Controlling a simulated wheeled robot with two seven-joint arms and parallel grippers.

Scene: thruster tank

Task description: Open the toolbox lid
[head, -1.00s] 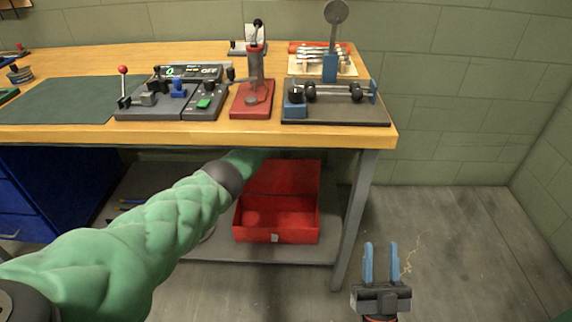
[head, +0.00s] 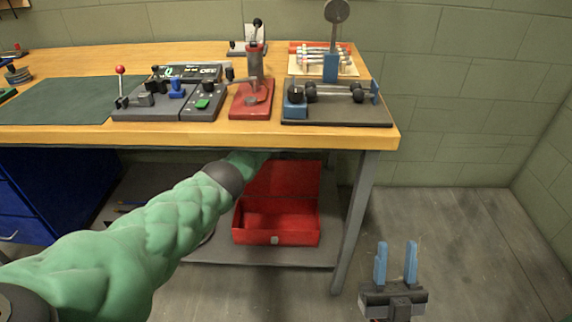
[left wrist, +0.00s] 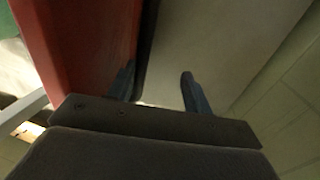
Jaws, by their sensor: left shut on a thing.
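The red toolbox (head: 248,237) sits on the shelf under the bench, with a pale latch on its front. Its lid (head: 285,178) stands raised at the back and the inside of the box shows, dark and seemingly empty. My left arm reaches under the bench top, and its gripper is hidden there in the head view. In the left wrist view my left gripper (left wrist: 157,88) is at the red lid (left wrist: 95,45), one finger against the red panel, shut on the lid. My right gripper (head: 396,264) is open and empty, low at the right, clear of the bench.
The wooden bench top (head: 200,134) overhangs the toolbox and carries several fixtures. A bench leg (head: 352,220) stands just right of the toolbox. Blue drawers (head: 60,190) are at the left. The floor (head: 470,240) at the right is clear.

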